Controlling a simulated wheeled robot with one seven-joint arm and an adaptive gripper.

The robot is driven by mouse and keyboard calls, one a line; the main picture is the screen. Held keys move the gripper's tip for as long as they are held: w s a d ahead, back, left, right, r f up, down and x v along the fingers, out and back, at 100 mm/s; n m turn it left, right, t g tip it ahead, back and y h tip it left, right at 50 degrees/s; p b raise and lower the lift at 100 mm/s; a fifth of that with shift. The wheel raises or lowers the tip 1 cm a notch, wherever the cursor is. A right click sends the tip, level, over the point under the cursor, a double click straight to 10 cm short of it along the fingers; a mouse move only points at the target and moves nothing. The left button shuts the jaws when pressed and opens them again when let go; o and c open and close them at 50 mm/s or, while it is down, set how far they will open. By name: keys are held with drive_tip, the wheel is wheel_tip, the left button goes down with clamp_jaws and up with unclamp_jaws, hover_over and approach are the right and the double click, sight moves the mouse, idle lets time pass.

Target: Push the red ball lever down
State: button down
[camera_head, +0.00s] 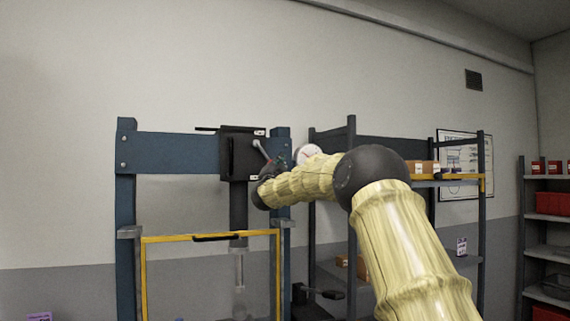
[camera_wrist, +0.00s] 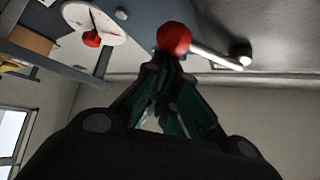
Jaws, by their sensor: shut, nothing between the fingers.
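The red ball (camera_wrist: 174,38) sits at the end of a pale metal lever rod (camera_wrist: 215,56) in the wrist view. The rod runs right to a dark round pivot. In the head view the rod (camera_head: 261,149) slants from the black press head (camera_head: 238,154) down to the right; its ball end is largely hidden by my gripper (camera_head: 272,170). In the wrist view my gripper (camera_wrist: 170,60) is shut and empty, its fingertips right at the ball. They look touching or nearly so; I cannot tell which.
A blue press frame (camera_head: 126,190) carries the head, with a yellow-edged guard (camera_head: 143,270) below. A round gauge (camera_head: 308,153) is close to my arm; its dial also shows in the wrist view (camera_wrist: 90,20). Shelves (camera_head: 350,200) with boxes stand right.

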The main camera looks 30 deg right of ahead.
drive_tip(key=shift+w+a+f+m+g, duration=0.2)
drive_tip(key=shift+a+f+m+g, duration=0.2)
drive_tip(key=shift+a+m+g, duration=0.55)
drive_tip(key=shift+w+a+f+m+g, duration=0.15)
drive_tip(key=shift+a+f+m+g, duration=0.45)
drive_tip(key=shift+m, duration=0.6)
drive_tip(key=shift+w+a+f+m+g, duration=0.2)
drive_tip(key=shift+a+f+m+g, duration=0.05)
drive_tip(key=shift+a+m+g, duration=0.75)
drive_tip(key=shift+d, duration=0.1)
drive_tip(key=s+a+f+b, duration=0.1)
drive_tip(key=s+a+b, duration=0.3)
drive_tip(key=s, duration=0.4)
drive_tip(key=shift+a, duration=0.55)
drive_tip(key=shift+d, duration=0.1)
